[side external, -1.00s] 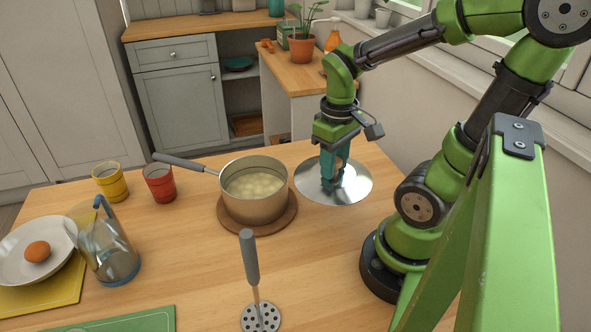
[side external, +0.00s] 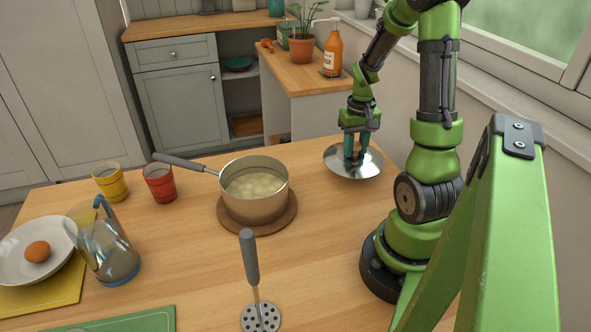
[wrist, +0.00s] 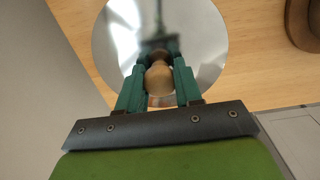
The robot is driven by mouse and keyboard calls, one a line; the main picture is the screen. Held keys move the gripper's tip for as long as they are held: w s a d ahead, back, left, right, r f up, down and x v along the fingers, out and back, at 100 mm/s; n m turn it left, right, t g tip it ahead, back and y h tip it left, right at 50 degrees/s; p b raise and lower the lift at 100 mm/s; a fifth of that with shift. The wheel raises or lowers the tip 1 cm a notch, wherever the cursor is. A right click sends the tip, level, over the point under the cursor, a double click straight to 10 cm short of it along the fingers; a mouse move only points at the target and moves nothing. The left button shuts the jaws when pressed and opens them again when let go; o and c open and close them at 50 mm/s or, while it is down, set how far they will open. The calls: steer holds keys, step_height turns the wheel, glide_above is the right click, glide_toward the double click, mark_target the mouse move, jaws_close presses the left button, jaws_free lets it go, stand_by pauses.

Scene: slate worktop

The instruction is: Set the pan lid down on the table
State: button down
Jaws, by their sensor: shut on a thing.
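The pan lid (side external: 338,166) is a shiny silver disc near the table's back right edge, right of the pot. My gripper (side external: 355,158) points down at its middle. In the wrist view my gripper (wrist: 159,88) is shut on the lid's round wooden knob (wrist: 160,76), one green finger on each side. The lid (wrist: 205,35) lies flat beyond the fingers and its outline crosses the table's edge there. I cannot tell whether it touches the table (side external: 190,245).
A pot (side external: 254,203) of pale food stands on a brown round trivet (side external: 228,218). Red (side external: 160,185) and yellow (side external: 110,183) cups, a glass jug (side external: 108,252) and a plate (side external: 20,260) are at left. A masher (side external: 251,260) is in front. The table's right middle is clear.

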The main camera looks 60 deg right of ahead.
steer(key=w+d, duration=0.3)
steer(key=d, duration=0.1)
steer(key=shift+w+f, duration=0.15)
steer(key=shift+f, duration=1.85)
steer(key=shift+f, duration=0.15)
steer(key=c, duration=0.8)
jaws_free()
steer(key=shift+o, duration=0.2)
